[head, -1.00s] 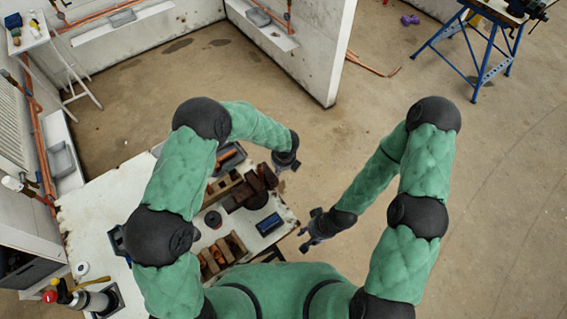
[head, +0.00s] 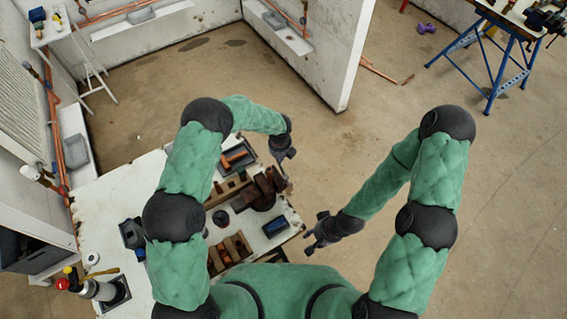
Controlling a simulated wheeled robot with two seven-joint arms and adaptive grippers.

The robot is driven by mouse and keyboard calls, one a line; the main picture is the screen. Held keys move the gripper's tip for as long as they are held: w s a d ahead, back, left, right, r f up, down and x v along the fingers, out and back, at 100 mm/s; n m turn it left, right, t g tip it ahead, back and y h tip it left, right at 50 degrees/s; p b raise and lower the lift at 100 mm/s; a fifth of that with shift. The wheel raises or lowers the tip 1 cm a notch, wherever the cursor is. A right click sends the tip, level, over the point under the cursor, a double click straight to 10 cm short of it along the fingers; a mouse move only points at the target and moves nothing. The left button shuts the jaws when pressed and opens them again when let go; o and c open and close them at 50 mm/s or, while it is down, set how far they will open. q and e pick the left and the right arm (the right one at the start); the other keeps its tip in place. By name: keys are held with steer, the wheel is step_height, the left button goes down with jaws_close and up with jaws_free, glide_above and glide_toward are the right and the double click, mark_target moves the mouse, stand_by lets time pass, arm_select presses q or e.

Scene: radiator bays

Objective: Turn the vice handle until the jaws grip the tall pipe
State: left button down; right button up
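A dark rusty-brown vice (head: 264,191) sits near the right edge of the white-topped bench (head: 115,195). I cannot make out its handle or the gap between its jaws. No tall pipe can be told apart in it. My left gripper (head: 284,158) hangs just beyond the vice's far end, pointing down; it is too small to tell whether its fingers are open or whether it touches anything. My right gripper (head: 308,241) is off the bench's right edge, nearer me than the vice. Its fingers look spread, with nothing between them.
A blue box (head: 274,225), wooden crates (head: 229,253) and a grey tray (head: 236,157) crowd the bench around the vice. A white wall panel (head: 325,50) stands beyond. A blue trestle (head: 493,60) carrying tools stands at the far right. The floor right of the bench is open.

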arm_select(q)
steer(key=shift+w+a+f+b, duration=0.3)
steer(key=shift+w+b, duration=0.1)
steer(key=shift+w, duration=0.05)
steer(key=shift+w+a+f+b, duration=0.25)
steer(key=shift+w+b, duration=0.15)
steer(key=shift+w, duration=0.1)
